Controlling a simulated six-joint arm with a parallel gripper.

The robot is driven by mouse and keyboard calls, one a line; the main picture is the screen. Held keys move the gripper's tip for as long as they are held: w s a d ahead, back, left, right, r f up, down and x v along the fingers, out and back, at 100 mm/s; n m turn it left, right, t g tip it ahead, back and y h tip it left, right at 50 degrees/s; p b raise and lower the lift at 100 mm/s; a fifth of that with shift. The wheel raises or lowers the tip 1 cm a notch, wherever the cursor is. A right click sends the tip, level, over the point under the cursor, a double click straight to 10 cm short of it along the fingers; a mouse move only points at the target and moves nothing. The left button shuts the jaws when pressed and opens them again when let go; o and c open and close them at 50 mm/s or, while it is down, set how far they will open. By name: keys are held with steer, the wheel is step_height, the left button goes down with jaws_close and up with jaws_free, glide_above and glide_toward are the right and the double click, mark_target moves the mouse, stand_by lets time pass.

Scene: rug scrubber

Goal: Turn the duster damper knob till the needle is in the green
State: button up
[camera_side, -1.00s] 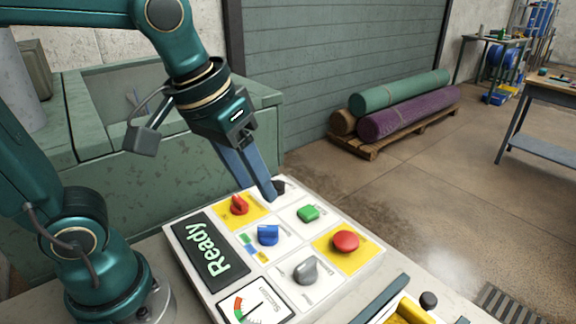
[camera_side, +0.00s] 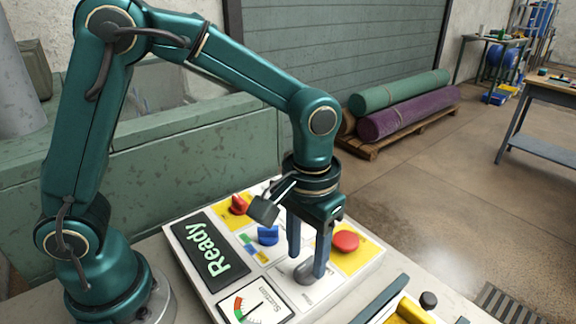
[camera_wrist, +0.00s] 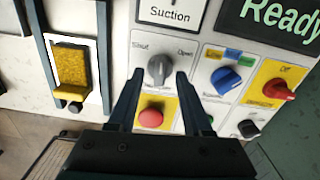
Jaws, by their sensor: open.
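The grey damper knob (camera_side: 304,273) sits on the white control panel, partly hidden by a finger in the side view. In the wrist view the knob (camera_wrist: 158,70) lies below the "Shut" and "Open" labels. My gripper (camera_side: 306,267) points down over it, open, with one finger on each side of the knob. In the wrist view the fingertips (camera_wrist: 160,72) flank it with small gaps; firm contact cannot be told. The suction gauge (camera_side: 256,303) has red and green marks and a dark needle. The needle's exact place against the green is too small to tell.
A red mushroom button (camera_side: 345,241) is close to my right finger. A blue knob (camera_side: 268,235) and a red knob (camera_side: 238,205) are also on the panel. The display (camera_side: 212,252) reads "Ready".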

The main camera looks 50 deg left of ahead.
mark_target(306, 264)
steer(key=shift+f, duration=0.55)
jaws_close()
steer(key=shift+m, duration=1.2)
jaws_free()
steer(key=shift+r, duration=0.1)
steer(key=shift+r, duration=2.5)
